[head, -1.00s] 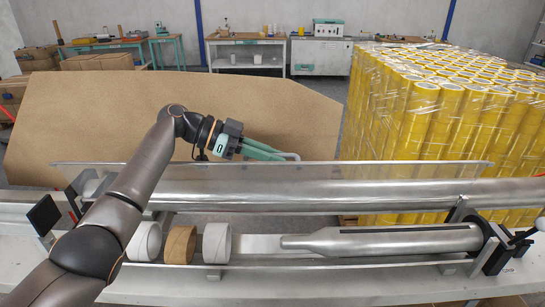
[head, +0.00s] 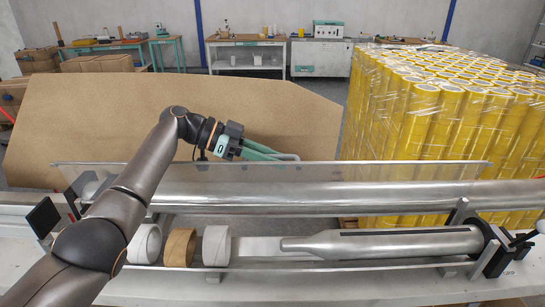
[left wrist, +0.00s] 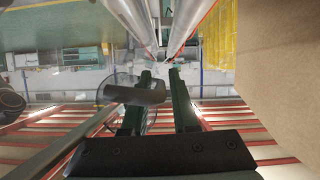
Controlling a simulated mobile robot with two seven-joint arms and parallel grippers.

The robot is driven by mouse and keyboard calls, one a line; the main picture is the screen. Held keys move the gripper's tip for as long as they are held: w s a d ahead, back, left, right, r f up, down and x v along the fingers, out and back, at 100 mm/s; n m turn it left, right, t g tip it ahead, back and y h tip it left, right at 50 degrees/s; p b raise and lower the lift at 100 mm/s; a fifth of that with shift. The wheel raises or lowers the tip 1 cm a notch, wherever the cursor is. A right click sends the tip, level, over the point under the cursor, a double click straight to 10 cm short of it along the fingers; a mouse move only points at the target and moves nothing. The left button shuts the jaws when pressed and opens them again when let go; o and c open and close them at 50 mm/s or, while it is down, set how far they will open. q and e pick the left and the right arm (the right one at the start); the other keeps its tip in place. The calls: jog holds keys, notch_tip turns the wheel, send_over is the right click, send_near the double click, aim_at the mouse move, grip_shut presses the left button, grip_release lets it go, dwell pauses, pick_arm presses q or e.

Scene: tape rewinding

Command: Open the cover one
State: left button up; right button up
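A long clear cover panel (head: 400,171) runs across the machine, its top edge just behind the large metal roller. My left gripper (head: 279,154) is at the panel's upper edge near the middle, with green fingers pointing right. In the left wrist view the fingers (left wrist: 161,80) stand apart. A grey curved piece (left wrist: 137,93), perhaps a handle, crosses the left finger and ends near the gap. I cannot tell whether it touches a finger. My right gripper is not in view.
The large roller (head: 300,194) spans the machine. White and brown tape cores (head: 180,247) sit in the front trough, left of a metal shaft (head: 400,243). Wrapped yellow rolls (head: 420,130) stand behind at right. A big brown board (head: 90,120) stands behind the arm.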

pick_arm(q)
jog(key=shift+r, duration=0.1)
jog(key=b+v, duration=0.1)
jog(key=v, duration=1.1)
jog(key=shift+a+b, duration=0.25)
jog(key=shift+b, duration=0.1)
